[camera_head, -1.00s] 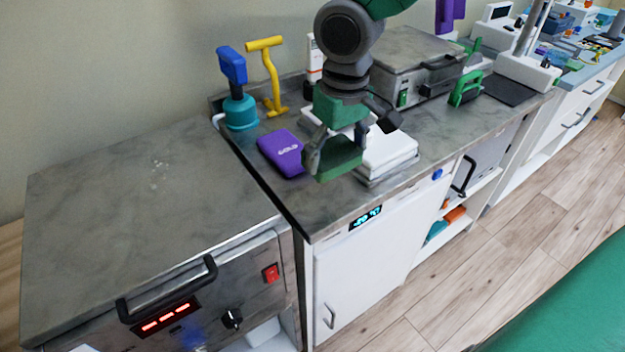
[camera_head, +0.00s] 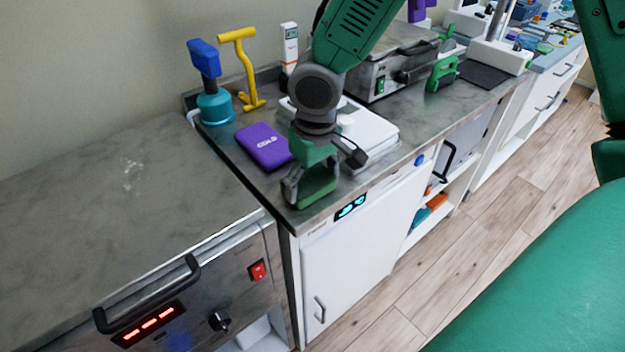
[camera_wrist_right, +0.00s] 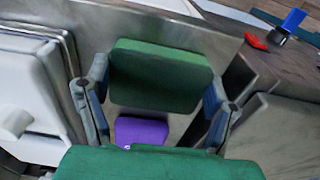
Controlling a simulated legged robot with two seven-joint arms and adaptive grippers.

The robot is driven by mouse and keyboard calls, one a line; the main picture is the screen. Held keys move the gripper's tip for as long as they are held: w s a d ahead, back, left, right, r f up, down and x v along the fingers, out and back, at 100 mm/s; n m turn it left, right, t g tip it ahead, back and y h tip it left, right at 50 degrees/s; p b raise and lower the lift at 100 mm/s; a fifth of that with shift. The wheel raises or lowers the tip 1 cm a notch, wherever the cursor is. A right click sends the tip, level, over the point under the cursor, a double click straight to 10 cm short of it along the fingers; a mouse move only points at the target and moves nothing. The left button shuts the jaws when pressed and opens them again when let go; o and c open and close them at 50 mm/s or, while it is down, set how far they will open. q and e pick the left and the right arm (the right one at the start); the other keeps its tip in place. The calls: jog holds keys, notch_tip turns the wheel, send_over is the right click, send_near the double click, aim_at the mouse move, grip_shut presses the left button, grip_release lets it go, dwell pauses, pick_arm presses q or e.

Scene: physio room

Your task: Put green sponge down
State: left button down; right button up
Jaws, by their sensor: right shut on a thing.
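The green sponge (camera_head: 318,190) is a dark green block between the fingers of my right gripper (camera_head: 312,180). In the head view it is at the front part of the grey counter top (camera_head: 225,150), in front of the purple cold pack (camera_head: 264,147). I cannot tell whether it touches the counter. In the right wrist view the sponge (camera_wrist_right: 157,75) fills the space between both fingers of my right gripper (camera_wrist_right: 155,85), and the purple pack (camera_wrist_right: 142,131) shows below it. My left gripper is not in view.
A white scale-like device (camera_head: 372,130) stands close to the right of the gripper. A teal-and-blue pump (camera_head: 213,105), a yellow handle (camera_head: 246,70) and a grey press (camera_head: 395,70) stand further back. The steel-topped cabinet at left (camera_head: 110,210) has a clear top.

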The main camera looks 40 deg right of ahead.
aim_at(316, 183)
jog(key=o, duration=1)
jog(key=shift+f, duration=0.1)
jog(key=o, duration=0.5)
jog(key=shift+c, duration=0.2)
jog(key=shift+d, duration=0.2)
notch_tip(316, 183, up, 12)
jog(key=p, duration=0.2)
jog(key=shift+s+p, duration=0.3)
jog(key=shift+s, duration=0.05)
